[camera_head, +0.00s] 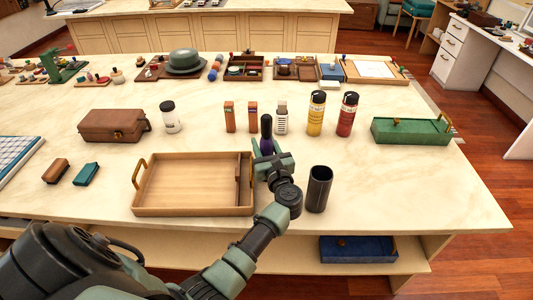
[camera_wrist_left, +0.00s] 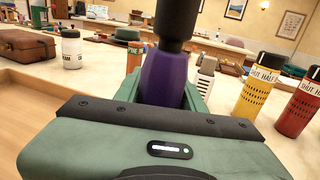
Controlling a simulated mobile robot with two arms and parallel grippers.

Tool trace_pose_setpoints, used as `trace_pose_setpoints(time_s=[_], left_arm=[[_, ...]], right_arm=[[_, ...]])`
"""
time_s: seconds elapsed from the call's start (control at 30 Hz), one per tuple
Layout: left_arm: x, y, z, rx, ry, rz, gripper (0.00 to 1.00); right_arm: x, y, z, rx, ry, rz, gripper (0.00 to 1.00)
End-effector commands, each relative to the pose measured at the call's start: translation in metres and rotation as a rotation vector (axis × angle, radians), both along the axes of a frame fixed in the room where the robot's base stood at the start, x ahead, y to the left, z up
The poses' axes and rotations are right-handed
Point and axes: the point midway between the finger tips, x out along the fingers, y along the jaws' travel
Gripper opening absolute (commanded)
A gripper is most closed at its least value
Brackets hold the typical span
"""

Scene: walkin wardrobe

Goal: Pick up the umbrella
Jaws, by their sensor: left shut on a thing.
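The umbrella (camera_head: 266,129) is a folded one with a purple body and a dark top part, held upright behind the wooden tray's right end. It also shows large in the left wrist view (camera_wrist_left: 166,75), standing between the jaws. My left gripper (camera_head: 270,157) is shut on its purple body. The gripper hides the umbrella's lower end, so I cannot tell whether it touches the table. My right gripper is not in view.
The wooden tray (camera_head: 190,207) lies left of the gripper and a black cup (camera_head: 318,187) stands close on its right. The table's front right is clear.

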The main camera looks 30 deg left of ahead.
Motion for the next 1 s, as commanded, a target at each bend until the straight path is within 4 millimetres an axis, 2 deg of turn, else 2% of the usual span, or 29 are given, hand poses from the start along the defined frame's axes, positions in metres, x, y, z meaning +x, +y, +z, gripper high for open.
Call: trace_pose_setpoints(time_s=[0.27, 0.43, 0.57, 0.8, 1.0], left_arm=[[0.0, 0.0, 0.004, -0.001, -0.002, 0.0, 0.0], [0.001, -0.001, 0.021, -0.003, -0.005, -0.001, 0.0], [0.0, -0.001, 0.049, -0.006, -0.008, 0.0, 0.0], [0.0, 0.0, 0.12, -0.005, -0.01, 0.0, 0.0], [0.0, 0.0, 0.167, -0.004, -0.009, 0.0, 0.0]], right_arm=[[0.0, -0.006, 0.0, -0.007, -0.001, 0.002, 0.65], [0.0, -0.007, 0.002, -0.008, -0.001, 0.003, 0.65], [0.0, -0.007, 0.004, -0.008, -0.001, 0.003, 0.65], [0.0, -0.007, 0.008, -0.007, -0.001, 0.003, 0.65], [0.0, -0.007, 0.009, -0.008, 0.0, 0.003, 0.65]])
